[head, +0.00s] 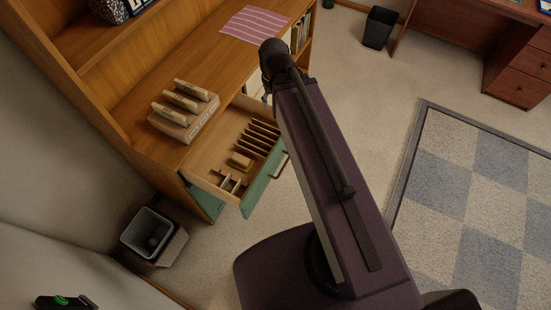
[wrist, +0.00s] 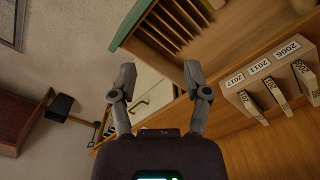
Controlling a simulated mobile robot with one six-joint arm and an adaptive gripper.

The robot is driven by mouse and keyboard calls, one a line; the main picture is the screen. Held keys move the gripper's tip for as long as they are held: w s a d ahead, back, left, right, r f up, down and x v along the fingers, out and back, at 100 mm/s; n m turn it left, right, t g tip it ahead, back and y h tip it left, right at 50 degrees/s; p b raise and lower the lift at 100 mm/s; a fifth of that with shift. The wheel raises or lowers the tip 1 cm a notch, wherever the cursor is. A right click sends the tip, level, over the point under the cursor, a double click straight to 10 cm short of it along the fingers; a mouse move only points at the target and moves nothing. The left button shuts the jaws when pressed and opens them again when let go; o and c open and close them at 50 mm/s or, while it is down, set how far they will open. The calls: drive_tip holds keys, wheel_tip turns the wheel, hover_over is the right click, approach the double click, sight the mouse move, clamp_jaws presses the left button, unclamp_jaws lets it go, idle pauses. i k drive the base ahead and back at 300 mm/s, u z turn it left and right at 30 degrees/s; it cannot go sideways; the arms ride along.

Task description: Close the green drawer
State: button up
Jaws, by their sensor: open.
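The green drawer (head: 264,184) is pulled out from the wooden desk, with its green front toward the lower right in the head view. It has a bar handle (head: 280,166) and holds thin dividers and a small wooden block (head: 240,161). In the wrist view its green edge (wrist: 130,21) shows at the top. My gripper (wrist: 157,70) is open and empty, with its fingers apart below the drawer's side in the wrist view. In the head view the gripper is mostly hidden behind my arm, near the drawer's far end. I cannot tell whether it touches the drawer.
The desk (head: 150,88) carries a wooden file holder (head: 184,119) with labelled slots and a striped mat (head: 254,24). A bin (head: 154,232) stands on the floor at lower left. A dark bin (head: 379,27) and a red-brown desk (head: 516,70) stand farther off. The carpet before the drawer is clear.

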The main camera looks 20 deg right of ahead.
sight(238, 147)
drive_tip(key=u, duration=0.1)
drive_tip(key=k, duration=0.95)
drive_tip(key=z, duration=0.35)
